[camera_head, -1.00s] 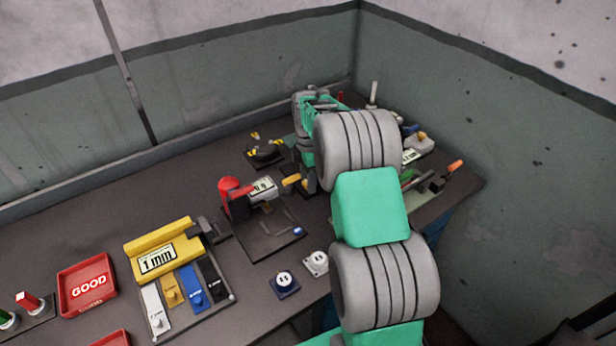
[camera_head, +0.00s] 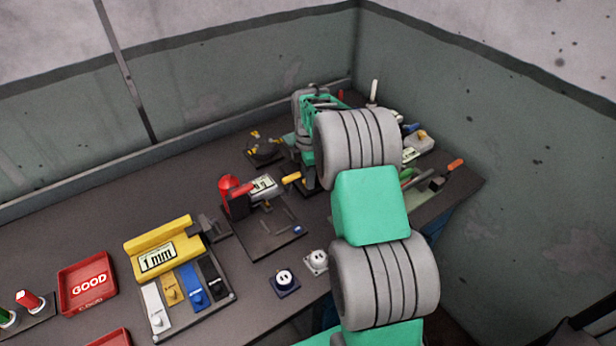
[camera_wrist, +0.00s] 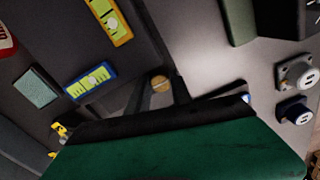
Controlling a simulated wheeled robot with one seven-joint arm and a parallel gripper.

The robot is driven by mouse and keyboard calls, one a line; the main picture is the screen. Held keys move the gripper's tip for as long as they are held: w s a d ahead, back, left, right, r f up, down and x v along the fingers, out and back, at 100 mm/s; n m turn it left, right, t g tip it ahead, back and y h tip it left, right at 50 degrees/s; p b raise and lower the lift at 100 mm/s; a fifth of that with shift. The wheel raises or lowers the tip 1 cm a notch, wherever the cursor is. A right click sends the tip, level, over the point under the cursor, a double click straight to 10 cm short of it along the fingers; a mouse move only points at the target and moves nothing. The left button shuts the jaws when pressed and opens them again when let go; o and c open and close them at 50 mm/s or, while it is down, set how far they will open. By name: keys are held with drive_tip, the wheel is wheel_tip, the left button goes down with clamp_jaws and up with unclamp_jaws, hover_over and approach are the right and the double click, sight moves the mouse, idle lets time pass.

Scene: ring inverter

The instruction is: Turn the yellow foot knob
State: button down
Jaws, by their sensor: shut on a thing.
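In the wrist view, a small round yellow knob (camera_wrist: 160,84) shows between the tips of my gripper (camera_wrist: 161,91). The two dark fingers are shut on it, one on each side. Most of what carries the knob is hidden behind the fingers and the dark green gripper body. In the head view, my arm covers the fingertips and the gripped knob, so the grip cannot be checked there.
A yellow block (camera_head: 158,258) and red tray (camera_head: 86,286) are further left.

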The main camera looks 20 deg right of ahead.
drive_tip(key=shift+f+m+b, duration=0.1)
drive_tip(key=shift+m+b, duration=0.2)
drive_tip(key=shift+m, duration=1.2)
drive_tip(key=c, duration=1.1)
unclamp_jaws()
drive_tip(key=shift+c, duration=0.2)
